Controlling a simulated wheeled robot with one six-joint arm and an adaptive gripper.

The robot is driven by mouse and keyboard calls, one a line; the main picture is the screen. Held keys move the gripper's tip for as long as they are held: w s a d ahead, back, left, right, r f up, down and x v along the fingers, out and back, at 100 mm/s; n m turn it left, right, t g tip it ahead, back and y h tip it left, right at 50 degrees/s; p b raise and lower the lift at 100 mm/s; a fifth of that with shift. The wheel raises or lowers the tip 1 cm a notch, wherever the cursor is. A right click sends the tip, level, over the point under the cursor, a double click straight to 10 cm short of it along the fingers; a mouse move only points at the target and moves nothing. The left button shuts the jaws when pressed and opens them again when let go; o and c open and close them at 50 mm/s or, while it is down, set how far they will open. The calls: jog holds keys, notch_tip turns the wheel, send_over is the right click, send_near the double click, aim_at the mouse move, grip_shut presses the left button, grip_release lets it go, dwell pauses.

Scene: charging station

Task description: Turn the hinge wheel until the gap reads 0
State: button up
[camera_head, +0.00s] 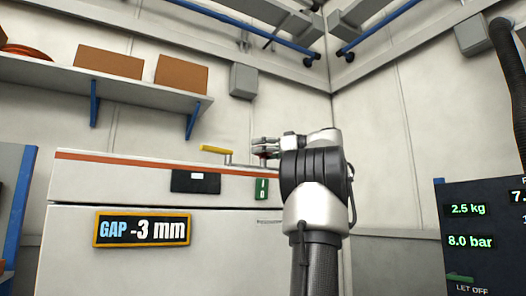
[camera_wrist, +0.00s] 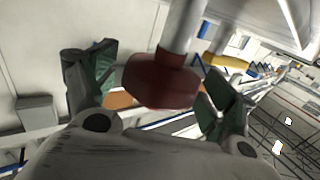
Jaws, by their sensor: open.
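The gap display (camera_head: 142,229) on the front of a white chest (camera_head: 75,180) reads -3 mm. My gripper (camera_head: 265,146) is above the chest's right part in the head view, beside a small red piece that it partly hides. In the wrist view, a dark red faceted knob (camera_wrist: 160,82) on a grey shaft (camera_wrist: 183,25) is between the two spread fingers of my gripper (camera_wrist: 152,76). It is probably the hinge wheel. The fingers are open, and I cannot tell whether either touches the knob. A yellow handle (camera_head: 217,149) is left of my gripper; it also shows in the wrist view (camera_wrist: 226,62).
A shelf (camera_head: 40,72) with two brown boxes (camera_head: 108,63) is on the wall above the chest. A dark panel (camera_head: 480,235) showing 2.5 kg and 8.0 bar stands at the right. A thick dark hose (camera_head: 508,75) hangs at the right edge.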

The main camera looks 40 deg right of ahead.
jog(key=c, duration=1)
jog(key=shift+m+h, duration=0.3)
jog(key=shift+h, duration=0.1)
jog(key=m+h, duration=0.2)
jog(key=h, duration=0.1)
jog(key=m+t+h, duration=0.1)
jog(key=m+h, duration=0.1)
jog(key=h, duration=0.1)
jog(key=shift+a+h, duration=0.15)
jog(key=shift+h, duration=0.15)
jog(key=m+g+h, duration=0.1)
jog(key=m+h, duration=0.2)
jog(key=h, duration=0.2)
jog(key=shift+m, duration=0.4)
jog(key=shift+m+g+h, duration=0.9)
jog(key=shift+m+h, duration=0.3)
jog(key=shift+h, duration=0.7)
jog(key=shift+m+h, duration=0.3)
jog(key=shift+h, duration=0.1)
